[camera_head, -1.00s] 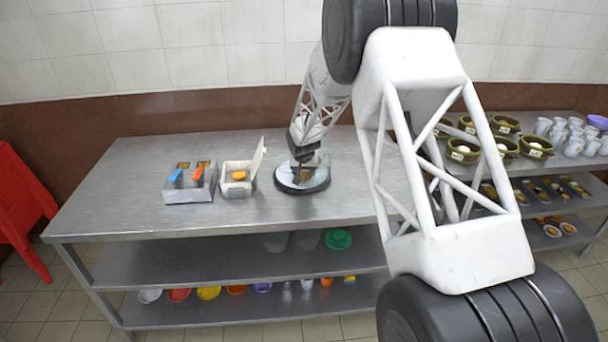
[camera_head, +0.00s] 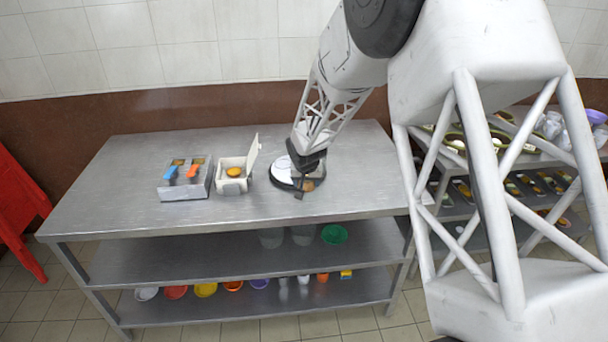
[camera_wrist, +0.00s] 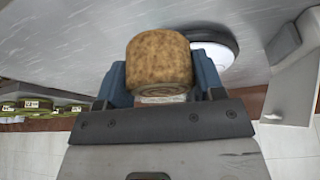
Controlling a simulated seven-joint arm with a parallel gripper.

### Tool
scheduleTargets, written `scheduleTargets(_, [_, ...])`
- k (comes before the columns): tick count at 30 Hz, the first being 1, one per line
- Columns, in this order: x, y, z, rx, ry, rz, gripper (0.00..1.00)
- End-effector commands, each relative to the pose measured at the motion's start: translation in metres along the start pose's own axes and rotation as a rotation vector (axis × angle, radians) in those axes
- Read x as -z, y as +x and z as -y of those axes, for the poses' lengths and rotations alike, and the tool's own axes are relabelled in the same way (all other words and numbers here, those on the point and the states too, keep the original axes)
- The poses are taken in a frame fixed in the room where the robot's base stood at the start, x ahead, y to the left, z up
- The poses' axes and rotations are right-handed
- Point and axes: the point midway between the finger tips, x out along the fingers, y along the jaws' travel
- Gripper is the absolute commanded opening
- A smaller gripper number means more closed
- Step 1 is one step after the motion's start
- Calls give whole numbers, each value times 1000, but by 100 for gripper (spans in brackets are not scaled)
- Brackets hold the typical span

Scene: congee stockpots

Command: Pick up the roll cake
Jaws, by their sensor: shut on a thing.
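The roll cake (camera_wrist: 159,62) is a brown, crumbly-looking cylinder in the wrist view. My gripper (camera_wrist: 160,85) is shut on it, with one blue-grey finger on each side. In the head view the roll cake (camera_head: 308,185) is a small brown patch at my gripper (camera_head: 303,188), near the front right part of the steel table (camera_head: 130,205). It sits in front of a round white plate with a dark rim (camera_head: 283,170), off that plate. I cannot tell from the head view how high it is above the table.
A white open box (camera_head: 234,186) with an orange item stands left of the plate. A metal tray (camera_head: 187,192) with blue and orange handled tools is further left. Shelves below hold colored bowls. The table's left part is clear.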

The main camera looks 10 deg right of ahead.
Motion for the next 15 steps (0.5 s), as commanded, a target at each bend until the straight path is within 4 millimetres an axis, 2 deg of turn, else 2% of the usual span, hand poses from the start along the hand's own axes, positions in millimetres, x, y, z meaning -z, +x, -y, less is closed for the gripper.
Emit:
scheduleTargets(7, [-20,-10,-5,0,-1,1,39])
scheduleTargets(15, [-28,-15,-7,0,0,0,39])
